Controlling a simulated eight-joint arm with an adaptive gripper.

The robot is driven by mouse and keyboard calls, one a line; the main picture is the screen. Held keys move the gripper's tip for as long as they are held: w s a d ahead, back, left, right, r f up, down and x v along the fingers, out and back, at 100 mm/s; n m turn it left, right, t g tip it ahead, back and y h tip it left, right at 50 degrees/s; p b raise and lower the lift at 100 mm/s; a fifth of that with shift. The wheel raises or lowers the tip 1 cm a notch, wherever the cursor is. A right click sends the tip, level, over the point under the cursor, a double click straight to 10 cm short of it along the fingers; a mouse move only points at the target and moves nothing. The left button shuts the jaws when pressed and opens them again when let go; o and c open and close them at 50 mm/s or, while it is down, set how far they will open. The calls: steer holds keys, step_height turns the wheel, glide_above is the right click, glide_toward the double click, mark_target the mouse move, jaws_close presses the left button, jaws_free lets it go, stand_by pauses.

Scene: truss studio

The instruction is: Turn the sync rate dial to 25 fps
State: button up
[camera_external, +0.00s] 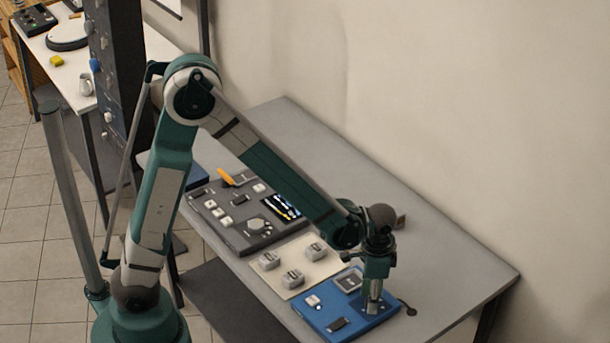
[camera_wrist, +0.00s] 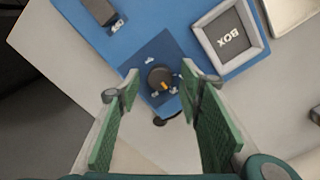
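The dial (camera_wrist: 160,78) is a small round dark knob with an orange mark, set on a darker blue square of the blue panel (camera_wrist: 150,20). Small light labels beside it are too small to read. In the wrist view my gripper (camera_wrist: 160,72) is open, with one green finger on each side of the dial and visible gaps to it. In the external view my gripper (camera_external: 373,302) points down over the right end of the blue panel (camera_external: 322,318) and hides the dial. Whether the fingertips reach down to the dial's height I cannot tell.
On the blue panel are a grey frame marked BOX (camera_wrist: 230,38) and a dark switch (camera_wrist: 98,10). A cream panel (camera_external: 318,268) with several grey blocks and a dark console (camera_external: 240,238) stand to the left. The grey table (camera_external: 450,265) is clear at right.

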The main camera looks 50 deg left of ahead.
steer(key=shift+r, duration=0.2)
step_height(320, 180, up, 12)
steer(key=shift+f, duration=0.15)
stand_by(0.9)
stand_by(0.3)
steer(key=s+a+r+n+t, duration=0.2)
steer(key=s+a+r, duration=0.1)
steer(key=a+r, duration=0.3)
steer(key=s+a+r+n+t, duration=0.1)
steer(key=s+a+r+n, duration=0.2)
steer(key=a, duration=0.5)
steer(key=s+a+r+n+t, duration=0.2)
steer(key=s+a+t, duration=0.2)
steer(key=s+a, duration=0.7)
steer(key=shift+s+a+n, duration=0.3)
steer(key=shift+a+n, duration=0.1)
steer(key=shift+a, duration=0.25)
